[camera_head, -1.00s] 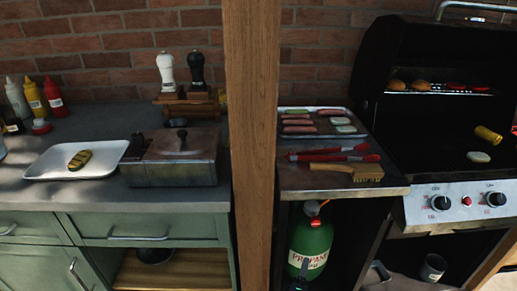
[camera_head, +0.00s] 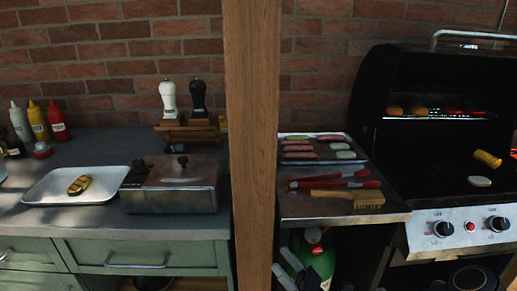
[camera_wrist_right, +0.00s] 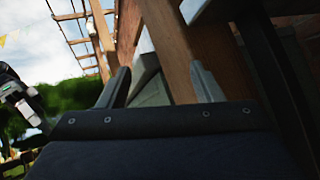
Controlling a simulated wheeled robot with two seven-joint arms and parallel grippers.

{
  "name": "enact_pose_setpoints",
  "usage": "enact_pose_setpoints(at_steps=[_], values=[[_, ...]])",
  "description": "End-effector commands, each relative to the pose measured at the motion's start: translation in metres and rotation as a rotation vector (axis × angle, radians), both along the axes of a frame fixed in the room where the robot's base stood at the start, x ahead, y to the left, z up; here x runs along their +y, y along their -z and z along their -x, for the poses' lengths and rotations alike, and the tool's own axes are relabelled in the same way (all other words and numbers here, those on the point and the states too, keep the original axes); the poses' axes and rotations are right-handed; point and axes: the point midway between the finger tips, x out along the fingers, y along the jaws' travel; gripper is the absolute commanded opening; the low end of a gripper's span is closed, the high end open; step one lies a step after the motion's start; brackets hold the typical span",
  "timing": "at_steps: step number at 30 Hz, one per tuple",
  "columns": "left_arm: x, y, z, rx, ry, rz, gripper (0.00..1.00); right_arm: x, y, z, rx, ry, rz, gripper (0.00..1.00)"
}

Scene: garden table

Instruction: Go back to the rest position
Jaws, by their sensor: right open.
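My right gripper (camera_head: 286,267) shows at the bottom middle of the head view, in front of the green propane tank (camera_head: 322,259) and below the side shelf. In the right wrist view its two fingers (camera_wrist_right: 162,82) stand wide apart, with nothing held between them. Behind them are a wooden post (camera_wrist_right: 175,50) and a grey-green panel. My left gripper is not seen in the head view.
A wooden post (camera_head: 252,140) stands between the counter (camera_head: 95,222) and the grill shelf (camera_head: 300,208). The grill (camera_head: 440,230) is open at the right. A white tray (camera_head: 45,193) and a metal box (camera_head: 175,195) sit on the counter.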

Motion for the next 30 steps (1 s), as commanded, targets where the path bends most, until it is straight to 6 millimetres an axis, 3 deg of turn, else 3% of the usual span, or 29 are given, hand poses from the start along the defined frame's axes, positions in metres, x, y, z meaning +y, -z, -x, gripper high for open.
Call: enact_pose_setpoints(at_steps=[1, 3, 7, 11, 15, 21, 30], values=[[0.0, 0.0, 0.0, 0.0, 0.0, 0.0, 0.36, 0.009, -0.017, 0.019, -0.105, -0.066, 0.117, 0.59], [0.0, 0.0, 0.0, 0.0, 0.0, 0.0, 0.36, 0.02, -0.029, 0.046, -0.234, -0.15, 0.267, 0.59], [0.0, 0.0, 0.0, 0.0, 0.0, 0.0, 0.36, 0.029, -0.039, 0.095, -0.471, -0.285, 0.548, 0.59], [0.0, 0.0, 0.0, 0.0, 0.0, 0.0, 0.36, 0.023, -0.038, 0.137, -0.7, -0.389, 0.83, 0.59], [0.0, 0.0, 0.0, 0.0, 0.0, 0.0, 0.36, 0.002, -0.032, 0.173, -0.937, -0.463, 1.133, 0.59], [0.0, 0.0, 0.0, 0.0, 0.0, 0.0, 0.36, -0.045, -0.026, 0.205, -1.252, -0.494, 1.557, 0.59], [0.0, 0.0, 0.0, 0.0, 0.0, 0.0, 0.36, -0.106, -0.033, 0.222, -1.55, -0.424, 2.01, 0.59]])
